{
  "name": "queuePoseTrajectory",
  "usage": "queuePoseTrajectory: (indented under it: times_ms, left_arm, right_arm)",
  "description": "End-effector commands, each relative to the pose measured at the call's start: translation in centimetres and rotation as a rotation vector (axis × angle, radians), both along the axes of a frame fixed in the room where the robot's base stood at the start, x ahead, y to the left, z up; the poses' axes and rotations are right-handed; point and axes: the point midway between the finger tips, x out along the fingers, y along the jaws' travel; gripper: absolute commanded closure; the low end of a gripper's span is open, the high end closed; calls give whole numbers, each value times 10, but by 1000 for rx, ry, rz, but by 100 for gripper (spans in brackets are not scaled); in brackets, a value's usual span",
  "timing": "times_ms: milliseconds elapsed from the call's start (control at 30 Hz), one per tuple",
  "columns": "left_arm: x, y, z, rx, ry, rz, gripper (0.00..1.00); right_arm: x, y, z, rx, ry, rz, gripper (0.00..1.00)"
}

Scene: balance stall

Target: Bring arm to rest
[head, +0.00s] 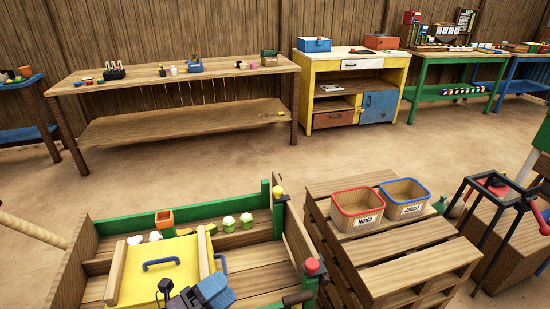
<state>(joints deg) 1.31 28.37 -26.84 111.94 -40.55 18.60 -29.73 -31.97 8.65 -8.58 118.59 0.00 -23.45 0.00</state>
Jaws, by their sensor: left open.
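My left gripper (213,285) is at the bottom of the head view, dark grey with blue parts. It is open, and I see nothing between its fingers. It is over the front right part of a yellow lid (135,285) with a blue handle (160,263). I cannot tell whether it touches the lid. My right gripper is not in view.
The lid lies in a wooden stall (250,284) with green rails, white-green pieces and an orange cup (164,218). To the right, a pallet (410,272) bears a red-rimmed bin (357,222) and a blue-rimmed bin (405,209). Benches line the back wall; the floor between is clear.

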Motion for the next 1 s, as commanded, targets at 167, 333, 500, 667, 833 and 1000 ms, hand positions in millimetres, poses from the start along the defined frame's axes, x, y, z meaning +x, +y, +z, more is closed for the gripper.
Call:
queuePoseTrajectory:
  times_ms: [167, 333, 500, 667, 833, 1000]
  left_arm:
    - [-13, 54, -31, -329, 410, 302, 38]
    - [-46, 105, -75, -638, 760, 571, 38]
    - [-96, 143, -116, -921, 1042, 804, 38]
    - [-135, 161, -140, -1099, 1202, 946, 38]
    - [-151, 166, -149, -1172, 1263, 1001, 38]
    - [-152, 167, -150, -1173, 1265, 1002, 38]
  right_arm:
    - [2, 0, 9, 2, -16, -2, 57]
    - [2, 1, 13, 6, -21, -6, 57]
    - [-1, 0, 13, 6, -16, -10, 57]
    - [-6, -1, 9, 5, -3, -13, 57]
    - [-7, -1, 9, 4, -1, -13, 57]
    - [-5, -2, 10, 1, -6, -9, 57]
